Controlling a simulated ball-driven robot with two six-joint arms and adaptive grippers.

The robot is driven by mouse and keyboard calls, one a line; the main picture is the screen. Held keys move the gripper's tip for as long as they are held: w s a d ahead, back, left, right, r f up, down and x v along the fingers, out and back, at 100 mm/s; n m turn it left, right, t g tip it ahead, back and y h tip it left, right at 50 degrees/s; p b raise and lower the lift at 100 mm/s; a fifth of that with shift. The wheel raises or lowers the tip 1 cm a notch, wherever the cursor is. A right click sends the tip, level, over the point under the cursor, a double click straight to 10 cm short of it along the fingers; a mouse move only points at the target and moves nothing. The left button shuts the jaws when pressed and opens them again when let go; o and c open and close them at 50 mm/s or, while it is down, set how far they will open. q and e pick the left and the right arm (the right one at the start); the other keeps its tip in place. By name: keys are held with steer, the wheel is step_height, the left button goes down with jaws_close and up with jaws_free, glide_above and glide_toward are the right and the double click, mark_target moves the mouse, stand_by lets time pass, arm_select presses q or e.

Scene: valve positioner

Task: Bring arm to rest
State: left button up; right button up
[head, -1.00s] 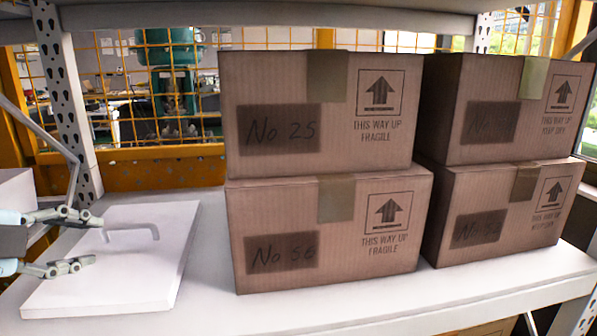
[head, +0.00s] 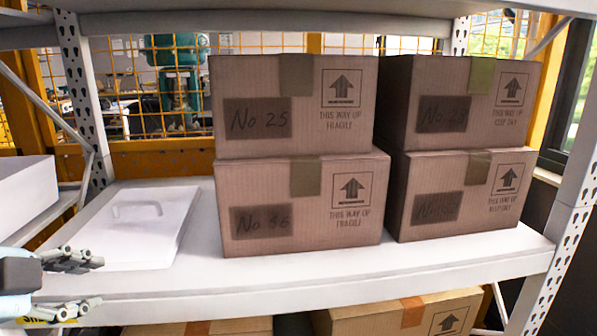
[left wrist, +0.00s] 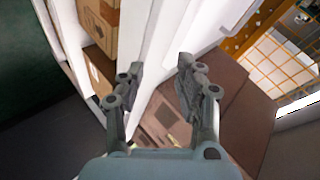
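My left gripper (head: 80,285) is at the lower left of the head view, in front of the shelf's front edge. Its fingers are spread apart with nothing between them. In the left wrist view the same gripper (left wrist: 158,82) shows its two fingers apart and empty, with shelf edges and brown boxes beyond. A white panel with a handle (head: 140,228) lies flat on the shelf, behind and to the right of the gripper, apart from it. My right gripper does not show in either view.
The white shelf (head: 330,275) carries stacked cartons marked No 25 (head: 290,110) and No 56 (head: 300,205), with another stack (head: 450,195) to the right. More cartons (head: 400,315) stand below. A perforated upright (head: 572,235) bounds the right. A white box (head: 25,193) stands at left.

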arm_select(q)
steer(key=s+d+f+n+g+y, duration=0.1)
steer(key=s+d+f+n+g, duration=0.1)
steer(key=s+f+n+g, duration=0.35)
steer(key=s+d+f+n+g+y, duration=0.1)
steer(key=s+d+f+n+g, duration=0.15)
steer(key=s+f+n, duration=0.65)
steer(key=s+a+f+m, duration=0.1)
steer(key=s+f, duration=0.2)
steer(key=f, duration=0.9)
steer(key=s+a+f, duration=0.2)
steer(key=f, duration=1)
steer(key=s+f+g, duration=0.1)
steer(key=s+f, duration=1.3)
steer(key=s, duration=0.3)
steer(key=shift+s+a+b, duration=0.25)
steer(key=shift+a+b, duration=0.05)
